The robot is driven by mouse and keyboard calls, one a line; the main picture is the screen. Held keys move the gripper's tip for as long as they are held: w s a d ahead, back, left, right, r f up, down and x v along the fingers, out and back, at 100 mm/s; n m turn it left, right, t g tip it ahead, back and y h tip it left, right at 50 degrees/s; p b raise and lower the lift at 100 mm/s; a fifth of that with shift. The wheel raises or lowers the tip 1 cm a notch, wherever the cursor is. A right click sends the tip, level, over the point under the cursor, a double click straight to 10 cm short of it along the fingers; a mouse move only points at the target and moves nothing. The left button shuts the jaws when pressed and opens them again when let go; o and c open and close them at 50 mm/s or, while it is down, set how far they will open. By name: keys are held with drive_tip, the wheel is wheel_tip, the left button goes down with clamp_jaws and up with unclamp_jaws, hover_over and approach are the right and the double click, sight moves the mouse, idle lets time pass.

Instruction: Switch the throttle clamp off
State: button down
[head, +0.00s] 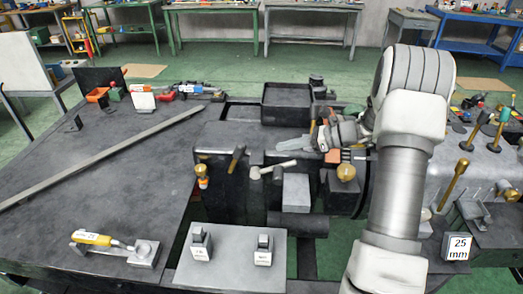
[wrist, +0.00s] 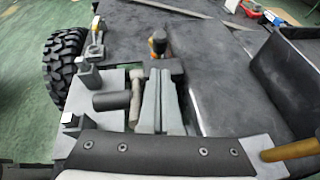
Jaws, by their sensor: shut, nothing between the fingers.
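A clamp with a yellow handle (head: 92,238) lies at the front left of the dark bench in the head view. Its handle lies nearly flat, pointing left, and its metal base (head: 143,254) is at the right. It also shows as a small yellow clamp (wrist: 95,42) at the top left of the wrist view. No readable label tells me whether this is the throttle clamp. My gripper (head: 325,140) is shut and empty above the middle machinery in the head view, well right of the yellow clamp.
A long bar (head: 100,160) crosses the left bench. Brass-coloured handles (head: 455,185) rise at the right.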

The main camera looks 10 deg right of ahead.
sight(244, 148)
drive_tip(key=x, duration=0.9)
drive_tip(key=shift+w+a+f, duration=0.15)
drive_tip(key=shift+a+f, duration=0.05)
drive_tip(key=shift+a, duration=0.15)
drive_tip(key=shift+r, duration=0.1)
drive_tip(key=shift+w+a+r+g+h+p, duration=0.2)
drive_tip(key=shift+a+r+h+p, duration=0.3)
drive_tip(key=shift+p, duration=0.35)
drive_tip(key=shift+w+a+r+g+h+p, duration=0.1)
drive_tip(key=shift+a+r+g+h+p, duration=0.1)
drive_tip(key=shift+a+r+h+p, duration=0.45)
drive_tip(key=a+h+p, duration=0.1)
drive_tip(key=p, duration=0.1)
drive_tip(key=a+r+h+p, duration=0.1)
drive_tip(key=p, duration=0.2)
drive_tip(key=w+a+g+h+p, duration=0.1)
drive_tip(key=p, duration=0.1)
drive_tip(key=shift+w+a+r+n+p, duration=0.1)
drive_tip(key=shift+a+r+n+p, duration=0.2)
drive_tip(key=shift+a+r+p, duration=0.05)
drive_tip(key=shift+g+h, duration=0.4)
drive_tip(key=shift+h, duration=0.55)
drive_tip(key=a+p, duration=0.1)
drive_tip(key=w+a+p, duration=0.1)
drive_tip(key=a+p, duration=0.1)
drive_tip(key=p, duration=0.1)
drive_tip(key=shift+w+a+f, duration=0.15)
drive_tip(key=shift+a+f, duration=0.25)
drive_tip(key=shift+a, duration=0.2)
